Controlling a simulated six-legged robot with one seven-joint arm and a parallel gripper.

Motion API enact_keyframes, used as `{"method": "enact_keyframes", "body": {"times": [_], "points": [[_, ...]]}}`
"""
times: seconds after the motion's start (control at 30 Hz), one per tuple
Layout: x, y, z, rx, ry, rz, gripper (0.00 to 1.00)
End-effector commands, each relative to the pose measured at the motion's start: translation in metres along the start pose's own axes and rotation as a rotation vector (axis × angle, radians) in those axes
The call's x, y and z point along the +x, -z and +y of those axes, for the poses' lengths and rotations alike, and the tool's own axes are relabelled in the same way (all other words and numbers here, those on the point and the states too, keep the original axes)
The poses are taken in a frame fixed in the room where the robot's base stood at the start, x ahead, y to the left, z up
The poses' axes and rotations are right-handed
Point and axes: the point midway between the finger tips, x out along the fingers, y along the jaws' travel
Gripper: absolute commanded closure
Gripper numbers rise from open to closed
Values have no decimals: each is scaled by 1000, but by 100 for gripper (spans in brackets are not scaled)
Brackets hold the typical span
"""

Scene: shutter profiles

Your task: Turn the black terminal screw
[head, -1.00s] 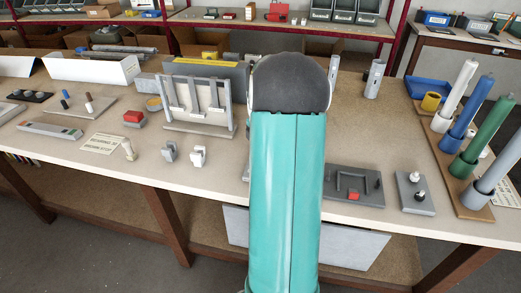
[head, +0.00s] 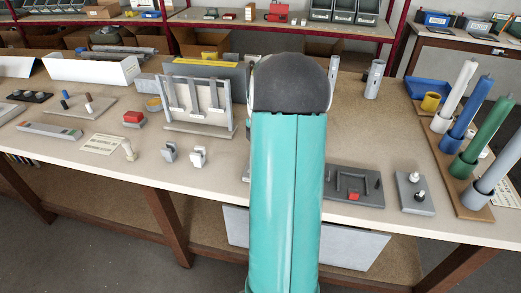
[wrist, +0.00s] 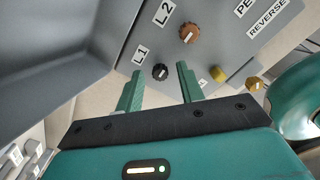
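The black terminal screw (wrist: 160,72) is a small round knob with a pale mark across its face, set in a grey panel (wrist: 221,47) beside the label L1 (wrist: 141,54). My gripper (wrist: 159,78) is open, with its two green fingers pointing at the panel. In the wrist view the screw lies between the fingertips, with a gap on each side. I cannot tell whether the fingertips reach past the screw's face. In the head view my arm hides the screw and my gripper.
A brown screw (wrist: 188,33) sits by the label L2 (wrist: 163,13). A large grey surface (wrist: 60,45) fills the upper left.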

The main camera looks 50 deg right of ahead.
Motion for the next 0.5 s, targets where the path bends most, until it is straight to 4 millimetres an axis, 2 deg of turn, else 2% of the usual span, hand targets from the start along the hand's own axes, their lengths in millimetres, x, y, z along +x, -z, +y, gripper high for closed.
{"method": "enact_keyframes", "body": {"times": [0.13, 0.23, 0.5], "points": [[-5, 0, 0, 0, 0, 0, 62], [-16, 0, 1, 0, -2, -1, 62], [-74, 0, 1, 0, -3, -2, 62]]}}
